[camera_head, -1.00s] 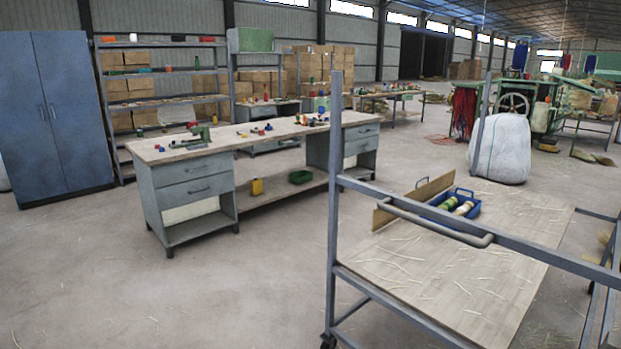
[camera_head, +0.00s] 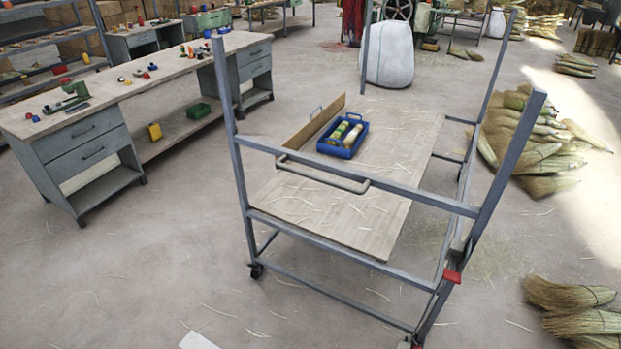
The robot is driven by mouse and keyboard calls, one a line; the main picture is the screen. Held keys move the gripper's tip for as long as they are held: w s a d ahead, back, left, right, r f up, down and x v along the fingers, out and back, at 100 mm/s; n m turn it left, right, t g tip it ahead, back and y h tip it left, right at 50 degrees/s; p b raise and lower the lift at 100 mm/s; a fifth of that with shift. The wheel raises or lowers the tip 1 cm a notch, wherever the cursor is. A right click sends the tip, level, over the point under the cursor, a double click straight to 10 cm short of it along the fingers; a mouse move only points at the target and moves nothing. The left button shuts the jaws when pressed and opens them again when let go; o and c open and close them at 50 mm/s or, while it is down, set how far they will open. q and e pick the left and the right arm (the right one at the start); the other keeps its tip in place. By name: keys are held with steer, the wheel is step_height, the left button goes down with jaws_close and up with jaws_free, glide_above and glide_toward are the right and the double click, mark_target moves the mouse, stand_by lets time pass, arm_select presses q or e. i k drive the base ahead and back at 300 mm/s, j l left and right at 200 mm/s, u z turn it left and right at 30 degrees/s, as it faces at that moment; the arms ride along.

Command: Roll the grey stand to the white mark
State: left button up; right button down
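The grey stand (camera_head: 330,279) is a wheeled metal frame with tall corner posts, a wooden deck and a grey push handle (camera_head: 322,177) on its near side. A blue crate (camera_head: 343,153) holding bottle-like items sits on the deck beside an upright board (camera_head: 313,136). Straw bits lie over the deck. A white patch (camera_head: 197,341) on the floor, cut off by the bottom edge, may be the white mark. Neither of my grippers shows in the head view.
A workbench (camera_head: 72,127) with drawers and small parts stands at the left. A white sack (camera_head: 390,55) stands behind the stand. Broom-straw bundles lie at the right (camera_head: 530,150) and lower right (camera_head: 575,310). The floor between bench and stand is mostly clear.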

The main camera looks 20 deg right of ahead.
mark_target(362, 204)
steer(key=z, duration=0.95)
